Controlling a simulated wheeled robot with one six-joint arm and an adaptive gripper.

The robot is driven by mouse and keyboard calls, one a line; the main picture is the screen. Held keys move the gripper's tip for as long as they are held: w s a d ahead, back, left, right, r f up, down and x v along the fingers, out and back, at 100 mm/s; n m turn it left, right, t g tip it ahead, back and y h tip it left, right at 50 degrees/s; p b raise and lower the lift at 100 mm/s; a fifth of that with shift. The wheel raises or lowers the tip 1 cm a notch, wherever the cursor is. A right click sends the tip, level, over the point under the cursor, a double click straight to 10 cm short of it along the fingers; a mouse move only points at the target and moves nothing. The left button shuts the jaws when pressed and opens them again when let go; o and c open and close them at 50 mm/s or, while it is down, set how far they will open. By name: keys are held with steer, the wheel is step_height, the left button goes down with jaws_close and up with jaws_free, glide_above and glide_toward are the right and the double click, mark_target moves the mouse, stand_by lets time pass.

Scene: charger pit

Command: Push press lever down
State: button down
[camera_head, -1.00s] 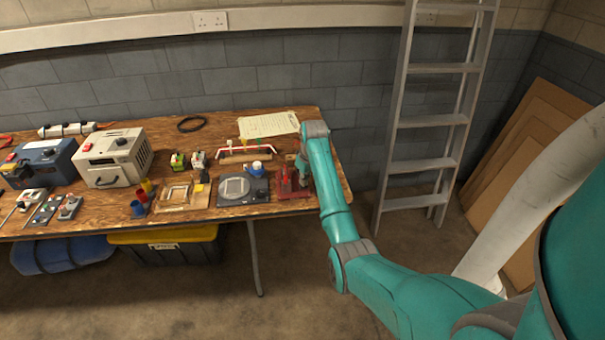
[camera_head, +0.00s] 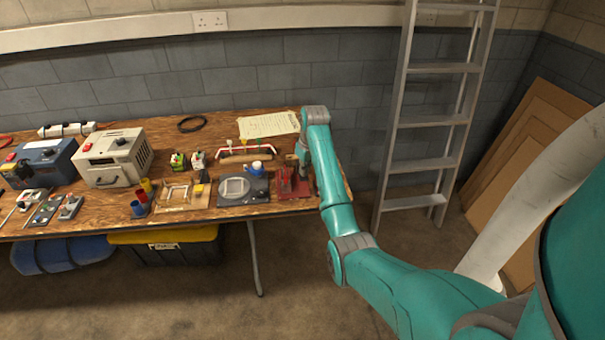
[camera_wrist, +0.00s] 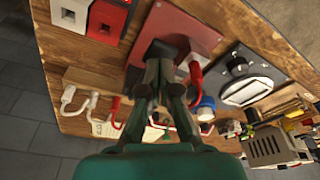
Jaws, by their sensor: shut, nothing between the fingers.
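The press is a red plate with a red upright frame (camera_head: 284,182) at the right end of the wooden bench. In the wrist view its red base plate (camera_wrist: 190,28) is at the top, with a red and white lever part (camera_wrist: 194,70) just right of the fingers. My gripper (camera_wrist: 162,52) is shut and empty, its dark fingers over the red plate. In the head view my gripper (camera_head: 303,165) hangs just right of the press. Whether it touches the lever cannot be told. The fingers hide part of the press.
Left of the press sits a dark unit with a light panel (camera_head: 236,188) and a blue-and-white pot (camera_head: 257,168). Behind is a red-handled bar (camera_head: 245,153) and a paper sheet (camera_head: 268,125). A ladder (camera_head: 430,120) stands right of the bench.

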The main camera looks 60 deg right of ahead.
steer(key=shift+r, duration=1.9)
